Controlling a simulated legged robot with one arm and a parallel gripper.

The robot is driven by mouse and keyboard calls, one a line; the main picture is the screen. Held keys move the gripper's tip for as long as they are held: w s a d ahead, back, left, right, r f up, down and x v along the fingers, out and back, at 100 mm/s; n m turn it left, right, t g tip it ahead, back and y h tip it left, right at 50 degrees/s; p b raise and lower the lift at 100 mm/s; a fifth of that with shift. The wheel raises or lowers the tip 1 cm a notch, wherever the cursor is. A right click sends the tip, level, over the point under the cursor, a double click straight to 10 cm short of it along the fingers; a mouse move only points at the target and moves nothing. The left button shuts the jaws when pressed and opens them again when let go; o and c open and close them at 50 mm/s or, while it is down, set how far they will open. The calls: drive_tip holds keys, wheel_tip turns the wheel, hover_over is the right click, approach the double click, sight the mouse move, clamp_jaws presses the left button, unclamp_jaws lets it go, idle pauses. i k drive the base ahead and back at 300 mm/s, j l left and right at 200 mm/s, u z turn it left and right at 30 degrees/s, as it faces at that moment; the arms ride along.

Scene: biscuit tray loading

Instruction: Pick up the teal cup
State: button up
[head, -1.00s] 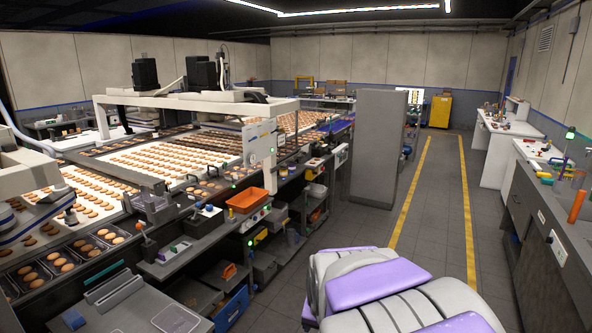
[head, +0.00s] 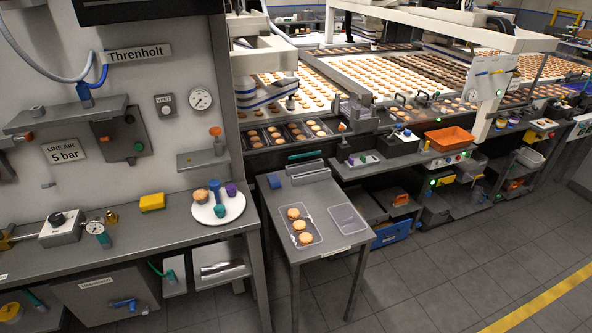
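A small teal item (head: 220,209), which looks like the teal cup, is at the front of a round white plate (head: 237,206) on the grey bench at left. A blue item (head: 215,190) stands just behind it and a purple item (head: 231,189) is behind it to the right. A biscuit-coloured item (head: 200,195) is on the plate's left side. These are small, so their exact shapes are hard to tell. My gripper is not in view.
A yellow block (head: 152,202) and a gauge (head: 96,228) are on the same bench (head: 165,235). A shelf (head: 203,159) juts from the wall above the plate. A small table (head: 325,193) with biscuits in a clear tray (head: 316,238) stands right of it. Floor in front is clear.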

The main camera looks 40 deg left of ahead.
sight(220, 210)
drive_tip(key=u, duration=2.2)
drive_tip(key=i+l+u, duration=0.25)
drive_tip(key=i+l, duration=0.2)
drive_tip(key=i+l+u, duration=0.2)
drive_tip(key=i+l, duration=0.15)
drive_tip(key=l, duration=0.2)
